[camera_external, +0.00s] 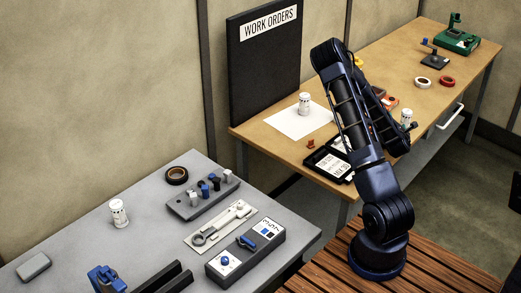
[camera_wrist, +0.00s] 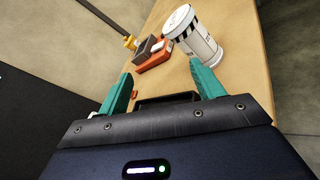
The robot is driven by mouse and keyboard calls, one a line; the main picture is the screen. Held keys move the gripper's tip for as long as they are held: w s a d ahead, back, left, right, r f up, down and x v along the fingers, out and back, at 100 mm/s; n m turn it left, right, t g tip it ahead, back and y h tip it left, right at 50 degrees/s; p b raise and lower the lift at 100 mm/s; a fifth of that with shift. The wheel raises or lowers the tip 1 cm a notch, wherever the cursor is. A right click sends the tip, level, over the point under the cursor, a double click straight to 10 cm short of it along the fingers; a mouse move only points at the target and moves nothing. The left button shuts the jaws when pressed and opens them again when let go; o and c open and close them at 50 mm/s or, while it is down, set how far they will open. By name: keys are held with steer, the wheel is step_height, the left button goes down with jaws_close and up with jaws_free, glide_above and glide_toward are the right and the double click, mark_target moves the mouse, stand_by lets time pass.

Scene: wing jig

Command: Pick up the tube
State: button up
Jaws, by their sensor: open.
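A white tube (camera_wrist: 200,40) with a black-and-white striped band stands at the upper right of the wrist view, just beyond my right finger. A white canister that looks like it shows beside my arm's end on the wooden bench (camera_external: 406,118). My gripper (camera_wrist: 160,72) has teal fingers spread apart, with nothing between them. The tube is off to the right of the gap, and I cannot tell whether the right finger touches it. Similar white canisters stand on white paper (camera_external: 304,104) and on the grey table (camera_external: 119,213).
An orange box (camera_wrist: 154,60) lies left of the tube. A black tray (camera_external: 327,163) lies at the wooden bench's near edge. Tape rolls (camera_external: 447,82) and a green machine (camera_external: 459,42) are farther back. A black WORK ORDERS board (camera_external: 264,65) stands behind the bench.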

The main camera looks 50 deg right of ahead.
mark_target(408, 118)
steer(key=s+n, duration=0.1)
steer(key=n, duration=0.1)
steer(key=s+d+n+t, duration=0.1)
steer(key=s+n, duration=0.1)
steer(key=s+f+n, duration=0.1)
steer(key=n, duration=0.1)
steer(key=shift+s+d+f+t, duration=0.1)
steer(key=shift+s+d+t, duration=0.2)
steer(key=shift+d, duration=0.05)
steer(key=shift+s+f+n+t, duration=0.15)
steer(key=shift+s+n+t, duration=0.55)
steer(key=shift+n, duration=0.5)
steer(key=x, duration=0.5)
steer(key=shift+w+d, duration=0.2)
steer(key=shift+d, duration=0.1)
steer(key=x, duration=0.3)
steer(key=shift+d, duration=0.5)
steer(key=shift+w+d, duration=0.45)
steer(key=shift+d, duration=0.05)
steer(key=c, duration=1.1)
